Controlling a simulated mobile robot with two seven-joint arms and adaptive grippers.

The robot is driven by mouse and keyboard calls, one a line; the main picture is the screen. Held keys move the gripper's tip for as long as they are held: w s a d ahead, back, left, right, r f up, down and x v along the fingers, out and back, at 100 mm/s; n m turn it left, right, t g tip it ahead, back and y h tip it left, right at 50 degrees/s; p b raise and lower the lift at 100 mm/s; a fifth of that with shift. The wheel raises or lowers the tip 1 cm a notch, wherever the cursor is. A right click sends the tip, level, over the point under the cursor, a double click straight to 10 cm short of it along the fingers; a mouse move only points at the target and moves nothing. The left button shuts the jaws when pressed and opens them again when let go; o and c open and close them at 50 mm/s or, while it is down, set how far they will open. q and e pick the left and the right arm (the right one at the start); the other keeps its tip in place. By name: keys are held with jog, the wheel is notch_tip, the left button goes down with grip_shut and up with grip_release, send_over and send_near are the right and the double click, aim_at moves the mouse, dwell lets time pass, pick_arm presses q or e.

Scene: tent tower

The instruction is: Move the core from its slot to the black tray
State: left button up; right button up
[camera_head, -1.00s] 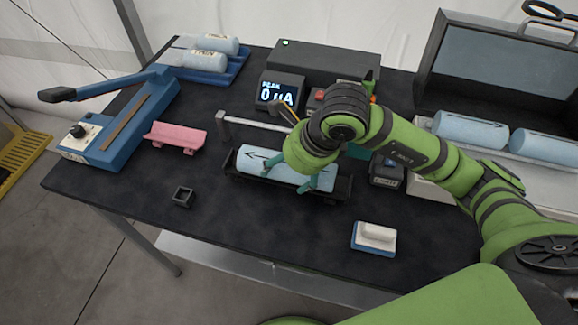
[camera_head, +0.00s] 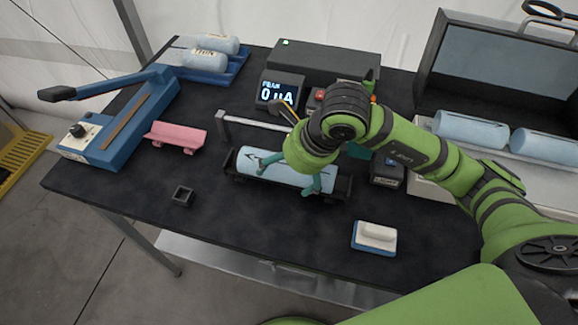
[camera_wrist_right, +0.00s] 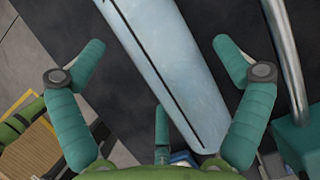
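The core, a pale blue cylinder with a black arrow line (camera_head: 262,168), lies lengthwise within the low black tray (camera_head: 340,190) at the middle of the table. It also shows in the right wrist view (camera_wrist_right: 165,65), running between the fingers. My right gripper (camera_head: 287,168) is over the core with its teal fingers spread. In the right wrist view the gripper (camera_wrist_right: 160,48) is open, with gaps between its fingertips and the core. The gripper and wrist hide part of the core's right half. My left gripper is not in view.
A white rack (camera_head: 425,187) holds more blue cylinders (camera_head: 470,130) at right. A metal bar (camera_head: 255,124) stands just behind the tray. The front left table is clear.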

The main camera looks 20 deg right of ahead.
jog(key=v, duration=1.2)
dwell(0.5)
